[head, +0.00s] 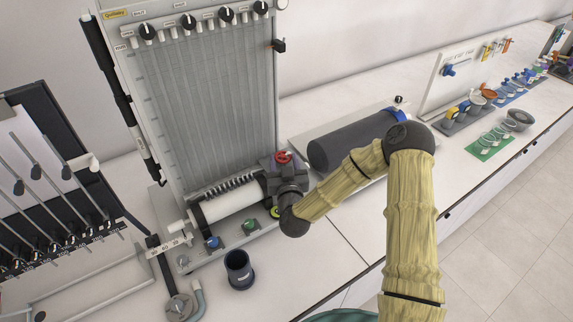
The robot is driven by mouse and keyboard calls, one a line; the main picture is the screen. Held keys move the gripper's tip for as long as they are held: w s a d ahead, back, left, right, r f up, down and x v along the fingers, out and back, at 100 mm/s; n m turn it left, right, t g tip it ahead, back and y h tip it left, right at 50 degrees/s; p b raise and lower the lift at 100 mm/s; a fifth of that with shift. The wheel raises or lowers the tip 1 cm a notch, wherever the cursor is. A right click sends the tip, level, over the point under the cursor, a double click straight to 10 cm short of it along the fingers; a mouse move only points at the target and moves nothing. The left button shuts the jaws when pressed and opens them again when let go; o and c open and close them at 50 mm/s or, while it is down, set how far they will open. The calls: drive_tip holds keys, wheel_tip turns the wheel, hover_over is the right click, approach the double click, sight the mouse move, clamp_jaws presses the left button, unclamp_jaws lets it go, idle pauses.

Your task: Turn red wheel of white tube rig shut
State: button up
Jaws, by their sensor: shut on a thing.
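The white tube rig (212,100) stands upright at the back of the bench, with a row of black knobs along its top and a horizontal white cylinder at its foot. The red wheel (284,157) shows at the rig's lower right corner, beside the end of that cylinder. My gripper (283,172) is at the wheel, reaching in from the right. It is shut on the red wheel, though its dark body hides the fingertips and part of the wheel. The wheel's exact turn cannot be told.
Blue (213,243) and green (250,226) knobs sit low on the rig's front. A dark cup (239,270) stands before it. A dark grey cylinder (345,140) lies right of my gripper. A black rack of rods (50,190) stands left.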

drive_tip(key=m+h, duration=0.1)
drive_tip(key=h, duration=0.2)
drive_tip(key=a+m+h+b, duration=0.1)
drive_tip(key=m+h, duration=0.1)
drive_tip(key=shift+m+h, duration=0.3)
drive_tip(key=shift+h, duration=0.1)
drive_tip(key=shift+w+a+r+m+g+h+b, duration=0.15)
drive_tip(key=shift+m+g+h+b, duration=0.2)
drive_tip(key=shift+m+h, duration=0.55)
drive_tip(key=shift+s+a+f+m+g+h+b, duration=0.1)
drive_tip(key=shift+m+g+h+b, duration=0.3)
drive_tip(key=shift+h, duration=0.8)
drive_tip(key=shift+w+r, duration=0.1)
drive_tip(key=o, duration=1)
drive_tip(key=shift+s+a+f, duration=0.1)
drive_tip(key=shift+s+f, duration=0.1)
drive_tip(key=shift+s, duration=0.1)
drive_tip(key=b+v, duration=0.4)
drive_tip(key=v, duration=0.7)
drive_tip(key=shift+s, duration=0.2)
